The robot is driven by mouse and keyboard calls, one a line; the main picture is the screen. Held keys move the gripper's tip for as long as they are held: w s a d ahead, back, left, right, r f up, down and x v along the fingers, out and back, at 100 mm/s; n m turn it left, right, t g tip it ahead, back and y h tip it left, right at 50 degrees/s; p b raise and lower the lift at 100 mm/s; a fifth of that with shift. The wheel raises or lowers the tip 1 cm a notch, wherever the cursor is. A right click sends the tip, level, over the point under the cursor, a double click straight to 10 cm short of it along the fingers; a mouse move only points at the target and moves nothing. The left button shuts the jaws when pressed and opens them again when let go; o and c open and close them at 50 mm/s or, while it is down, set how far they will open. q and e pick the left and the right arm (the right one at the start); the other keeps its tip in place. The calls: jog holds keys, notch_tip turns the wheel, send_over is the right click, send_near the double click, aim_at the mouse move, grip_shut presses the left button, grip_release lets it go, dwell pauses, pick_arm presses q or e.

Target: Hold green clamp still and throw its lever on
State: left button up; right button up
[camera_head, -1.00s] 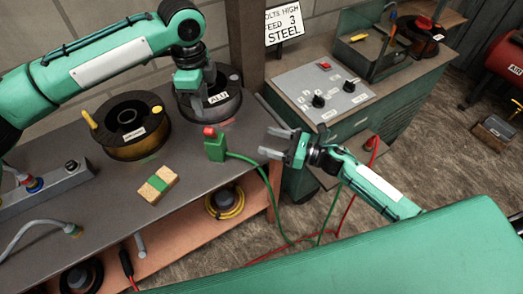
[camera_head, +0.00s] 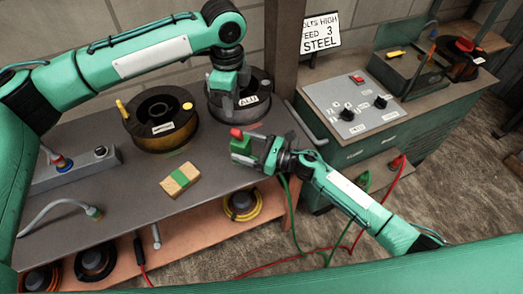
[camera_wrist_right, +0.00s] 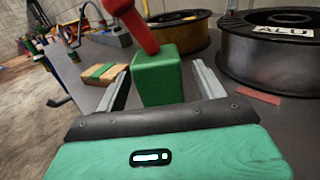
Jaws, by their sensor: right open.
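The green clamp (camera_head: 241,147) stands on the grey bench near its right front edge, with a red lever (camera_head: 236,133) on top. In the right wrist view the green clamp (camera_wrist_right: 157,78) is between my right gripper's two fingers (camera_wrist_right: 160,92), with visible gaps at the sides. Its red lever (camera_wrist_right: 140,25) tilts up and to the left there. My right gripper (camera_head: 256,152) is open around the clamp. My left gripper (camera_head: 228,100) hangs in front of the ALU spool, above and behind the clamp; its fingers are too small to judge.
The ALU spool (camera_head: 257,88) and a dark-yellow spool (camera_head: 160,124) stand at the bench back. A brush-like block with a green band (camera_head: 180,180) lies left of the clamp. A control panel (camera_head: 352,103) is at right. Green and red cables hang by the bench's right end.

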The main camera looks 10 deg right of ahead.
jog(key=shift+x, duration=0.85)
jog(key=shift+c, duration=0.4)
